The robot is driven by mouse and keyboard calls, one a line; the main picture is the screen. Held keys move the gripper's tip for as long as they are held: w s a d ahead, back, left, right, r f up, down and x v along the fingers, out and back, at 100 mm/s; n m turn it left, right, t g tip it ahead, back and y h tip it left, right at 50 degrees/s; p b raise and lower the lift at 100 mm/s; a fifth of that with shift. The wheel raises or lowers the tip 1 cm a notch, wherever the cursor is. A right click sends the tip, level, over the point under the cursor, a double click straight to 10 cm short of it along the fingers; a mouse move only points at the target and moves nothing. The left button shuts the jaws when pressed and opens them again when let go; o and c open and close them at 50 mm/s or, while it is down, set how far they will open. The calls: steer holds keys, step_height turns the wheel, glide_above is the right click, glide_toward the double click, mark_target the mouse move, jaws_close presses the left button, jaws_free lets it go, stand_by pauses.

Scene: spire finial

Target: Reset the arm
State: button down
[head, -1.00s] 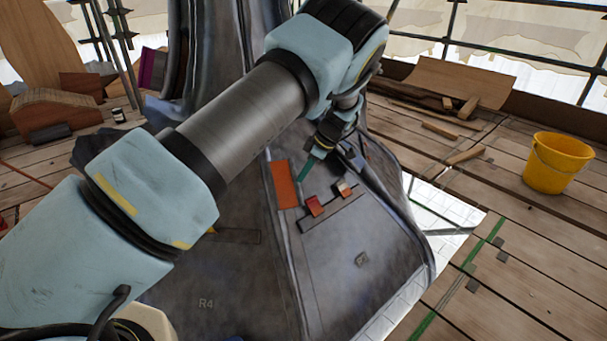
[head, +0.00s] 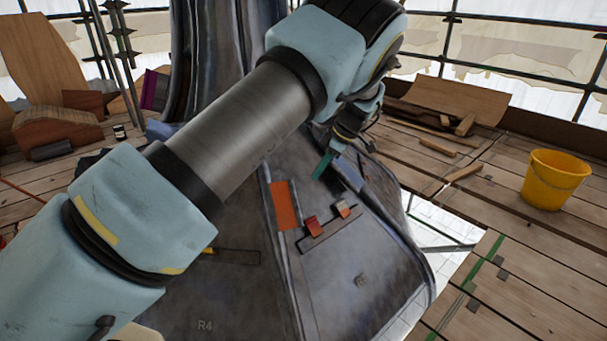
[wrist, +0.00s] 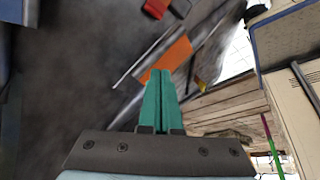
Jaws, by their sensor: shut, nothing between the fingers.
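My gripper (head: 322,166) has teal fingers and is at the end of my pale blue arm, over the upper part of the grey metal spire base (head: 255,295). In the wrist view its two fingers (wrist: 161,78) lie side by side, shut, with nothing between them. An orange plate (head: 286,206) lies on the base below and left of the fingers in the head view; it also shows beyond the fingertips in the wrist view (wrist: 172,58). My arm hides part of the spire and the deck behind it.
Two small red-topped blocks, one at the left (head: 312,227) and one at the right (head: 343,208), sit on the spire base. A yellow bucket (head: 553,180) stands on the plank deck at right. Scaffold rails run along the back.

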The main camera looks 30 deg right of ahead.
steer(key=w+a+r+m+g+h, duration=0.1)
steer(key=w+a+r+m+g, duration=0.15)
steer(key=a, duration=1.15)
steer(key=w+a+r+m+g+h, duration=0.1)
steer(key=w+a+r+m, duration=0.2)
steer(key=a, duration=1.1)
steer(key=s+a+r+m+t+h, duration=0.1)
steer(key=s+a+r+m, duration=0.15)
steer(key=s+a, duration=0.6)
steer(key=s+a+r+m+t+h, duration=0.1)
steer(key=s+a+m, duration=0.35)
steer(key=a, duration=0.75)
step_height(320, 180, up, 29)
steer(key=n+p, duration=0.2)
steer(key=p, duration=2.6)
steer(key=shift+s+d+f, duration=0.15)
steer(key=shift+s+d, duration=0.2)
steer(key=shift+s, duration=0.05)
